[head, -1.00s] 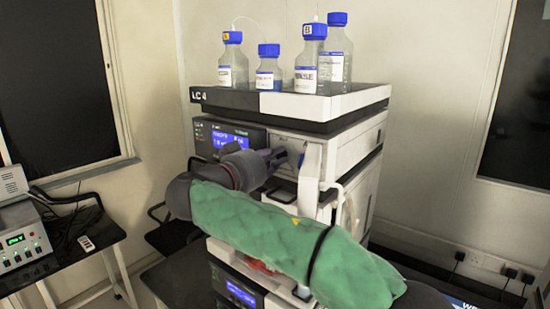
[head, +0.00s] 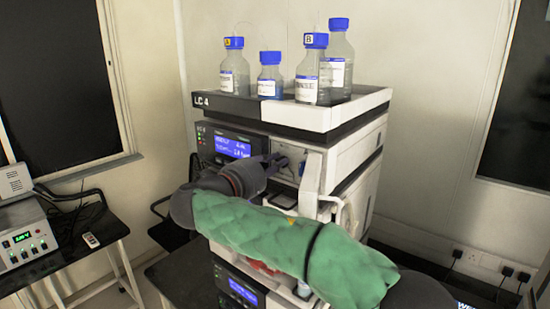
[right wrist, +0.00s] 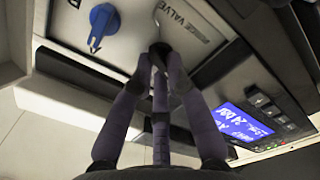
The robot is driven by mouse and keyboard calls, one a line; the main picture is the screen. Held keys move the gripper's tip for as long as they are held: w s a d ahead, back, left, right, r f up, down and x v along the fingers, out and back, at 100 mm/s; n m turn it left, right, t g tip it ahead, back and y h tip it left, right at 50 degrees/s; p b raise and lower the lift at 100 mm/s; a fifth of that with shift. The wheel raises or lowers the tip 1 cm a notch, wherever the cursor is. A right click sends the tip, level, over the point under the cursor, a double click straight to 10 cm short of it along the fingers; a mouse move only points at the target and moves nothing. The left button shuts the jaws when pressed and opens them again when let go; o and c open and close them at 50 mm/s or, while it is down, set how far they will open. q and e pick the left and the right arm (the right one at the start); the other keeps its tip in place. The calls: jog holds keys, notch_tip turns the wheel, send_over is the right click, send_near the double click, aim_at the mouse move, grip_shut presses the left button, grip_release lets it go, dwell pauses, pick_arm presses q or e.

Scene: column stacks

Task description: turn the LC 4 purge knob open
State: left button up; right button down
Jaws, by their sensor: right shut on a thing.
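The LC 4 stack (head: 201,100) stands in the middle of the head view, with its name on the top tray's front edge. My right gripper (head: 277,162) reaches its upper module's front panel from the left. In the right wrist view its fingers (right wrist: 160,66) converge on a small dark knob (right wrist: 160,47) beside a label that reads "VALVE" in part. The gripper is shut on this knob, and the fingertips hide most of it, so its angle is unclear. A separate blue knob (right wrist: 102,26) sits on the panel to the left, untouched. My left gripper is out of view.
Bottles with blue caps (head: 313,75) stand in the top tray (head: 215,102). A lit display (head: 232,147) is left of the gripper; it also shows in the right wrist view (right wrist: 242,122). A side table holds a control box (head: 22,240).

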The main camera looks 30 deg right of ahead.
jog(key=shift+n+p, duration=0.7)
jog(key=shift+n, duration=0.5)
jog(key=shift+f, duration=0.1)
jog(key=c, duration=1.2)
grip_release()
jog(key=shift+w, duration=0.1)
jog(key=v, duration=1.2)
jog(key=shift+a, duration=0.1)
